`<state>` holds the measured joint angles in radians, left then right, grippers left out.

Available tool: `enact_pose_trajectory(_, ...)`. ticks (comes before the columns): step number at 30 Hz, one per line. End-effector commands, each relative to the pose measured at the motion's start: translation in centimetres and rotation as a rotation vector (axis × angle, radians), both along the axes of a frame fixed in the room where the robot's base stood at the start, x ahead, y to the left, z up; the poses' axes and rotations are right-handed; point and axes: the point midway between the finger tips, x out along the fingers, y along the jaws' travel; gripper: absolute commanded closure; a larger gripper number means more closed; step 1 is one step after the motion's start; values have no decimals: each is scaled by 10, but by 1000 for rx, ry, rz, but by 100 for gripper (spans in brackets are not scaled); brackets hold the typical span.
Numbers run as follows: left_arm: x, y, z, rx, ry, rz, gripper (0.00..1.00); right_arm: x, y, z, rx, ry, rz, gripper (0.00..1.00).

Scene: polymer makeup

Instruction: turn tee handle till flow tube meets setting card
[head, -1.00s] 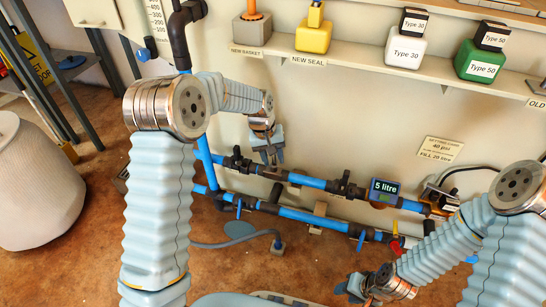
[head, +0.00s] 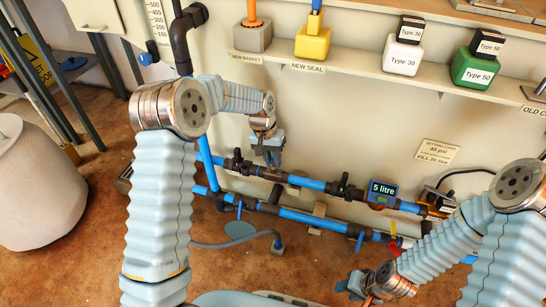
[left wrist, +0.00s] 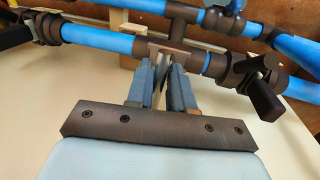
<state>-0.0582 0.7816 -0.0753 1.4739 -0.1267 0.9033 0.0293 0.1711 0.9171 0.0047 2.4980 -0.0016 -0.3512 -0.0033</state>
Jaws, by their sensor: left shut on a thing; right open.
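My left gripper (head: 272,157) is at the upper blue pipe below the wall. In the left wrist view its two fingers (left wrist: 162,88) are shut on a thin grey handle (left wrist: 163,68) at a dark pipe tee (left wrist: 168,48); the handle is mostly hidden between them. The setting card (head: 437,151) on the wall shows "40 psi" and "FILL 20 litre". A graduated tube (head: 158,22) with numbers hangs at upper left; its level is not readable. A display (head: 381,192) on the pipe reads "5 litre". My right gripper (head: 351,285) is open, low at the right.
Upper and lower blue pipes with dark valves (head: 344,187) run along the wall. A shelf holds a yellow block (head: 312,43), a white "Type 30" bottle (head: 402,56) and a green "Type 50" bottle (head: 474,72). A large beige drum (head: 38,185) stands at left.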

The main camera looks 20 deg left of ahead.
Motion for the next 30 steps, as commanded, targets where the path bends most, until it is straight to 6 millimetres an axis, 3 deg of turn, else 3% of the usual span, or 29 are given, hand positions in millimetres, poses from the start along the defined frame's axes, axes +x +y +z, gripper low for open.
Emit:
enact_pose_trajectory(4, 0, 4, -1, 5, 2, 6, 100, 0, 0, 0, 0, 0, 0, 57)
enact_pose_trajectory(5, 0, 4, -1, 5, 2, 6, 74, 0, 0, 0, 0, 0, 0, 57)
enact_pose_trajectory(8, 0, 3, -1, 4, 2, 6, 61, 0, 0, -1, 0, 0, 0, 57)
enact_pose_trajectory(17, 0, 2, 3, 2, -1, 5, 61, 0, 0, 0, 0, 0, 0, 57)
enact_pose_trajectory(30, 1, 16, 68, 3, -1, 5, 61, 0, -1, 11, -2, -2, -2, 57)
